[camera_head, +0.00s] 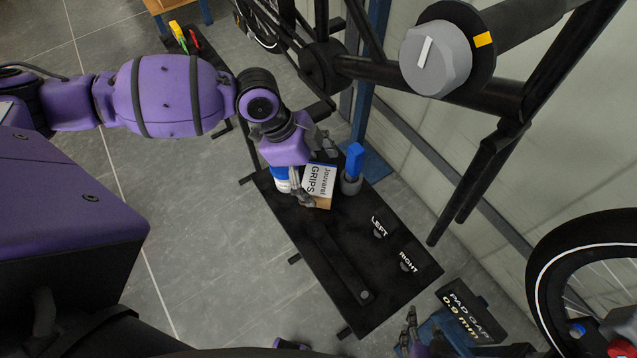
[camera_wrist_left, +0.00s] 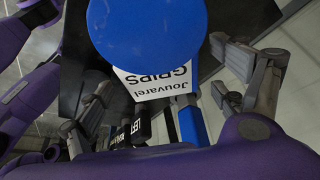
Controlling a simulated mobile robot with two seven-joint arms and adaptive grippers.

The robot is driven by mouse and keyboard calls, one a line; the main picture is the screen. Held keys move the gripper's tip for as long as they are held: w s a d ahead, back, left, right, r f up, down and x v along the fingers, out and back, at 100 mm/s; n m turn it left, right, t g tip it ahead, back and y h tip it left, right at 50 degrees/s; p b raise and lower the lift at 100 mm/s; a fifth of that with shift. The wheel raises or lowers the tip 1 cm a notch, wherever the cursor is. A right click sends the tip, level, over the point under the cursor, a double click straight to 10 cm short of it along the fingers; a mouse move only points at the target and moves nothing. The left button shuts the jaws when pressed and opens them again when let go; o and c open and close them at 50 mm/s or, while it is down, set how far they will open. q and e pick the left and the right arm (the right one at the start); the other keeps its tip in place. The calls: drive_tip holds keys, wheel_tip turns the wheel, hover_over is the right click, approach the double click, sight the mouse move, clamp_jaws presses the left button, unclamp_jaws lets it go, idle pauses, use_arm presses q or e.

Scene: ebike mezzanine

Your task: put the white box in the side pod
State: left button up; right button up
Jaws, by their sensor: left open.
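The white box (camera_head: 319,181), printed "Jouvarel GRIPS" and with a brown side, stands at the far part of a black board (camera_head: 322,234). My left gripper (camera_head: 311,168) is over it, open, with a finger toward either side of the box. In the left wrist view the white box (camera_wrist_left: 160,84) lies between the spread fingers (camera_wrist_left: 165,95), partly hidden behind a round blue lid (camera_wrist_left: 147,28). Contact cannot be told. My right gripper (camera_head: 420,331) is at the bottom edge, partly cut off; its opening is unclear. I cannot make out a side pod.
A white tub (camera_head: 281,182) stands left of the box, a blue-handled item in a grey cup (camera_head: 351,182) right of it. The board's near part, marked LEFT and RIGHT, holds a long dark bar. A bike frame (camera_head: 430,82) hangs at right; a "PAD GAP" block (camera_head: 468,309) is near.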

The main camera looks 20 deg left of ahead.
use_arm(q)
drive_tip(key=shift+x, duration=1.15)
drive_tip(key=c, duration=1.4)
drive_tip(key=shift+r, duration=0.1)
drive_tip(key=shift+c, duration=1.2)
